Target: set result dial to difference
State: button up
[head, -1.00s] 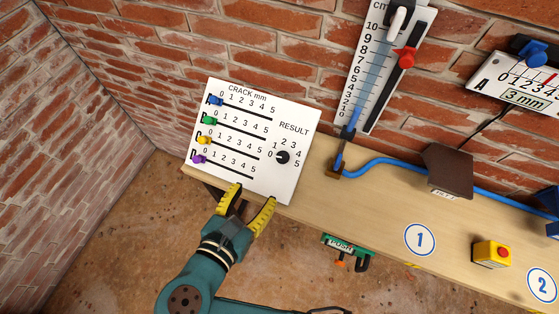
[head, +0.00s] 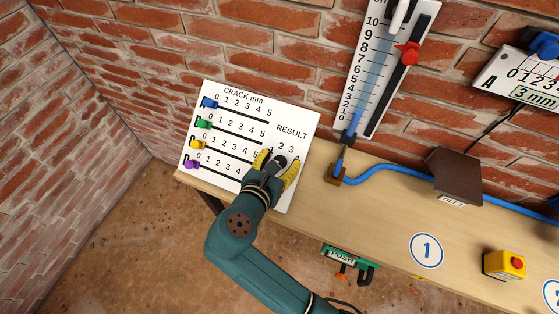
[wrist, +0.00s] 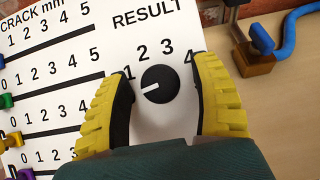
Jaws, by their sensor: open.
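The black round result dial (wrist: 160,84) sits under the word RESULT on the white board (wrist: 145,40). Its white pointer line points left and slightly down, below the 1; the 0 label is hidden. My gripper (head: 277,168) is at the dial in the head view and covers part of it. In the wrist view my gripper (wrist: 165,100) has its yellow fingers open on both sides of the dial, with gaps between them and the dial. The blue (head: 209,102), green (head: 204,124), yellow (head: 198,145) and purple (head: 192,164) sliders sit near the left ends of their slots.
A blue tube (head: 395,167) runs from a brown foot along the bench (head: 350,215). A tall scale (head: 372,75) is on the wall.

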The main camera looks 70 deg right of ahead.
jog(key=shift+c, duration=0.3)
grip_shut()
jog(key=shift+r+p, duration=0.1)
jog(key=shift+p, duration=0.35)
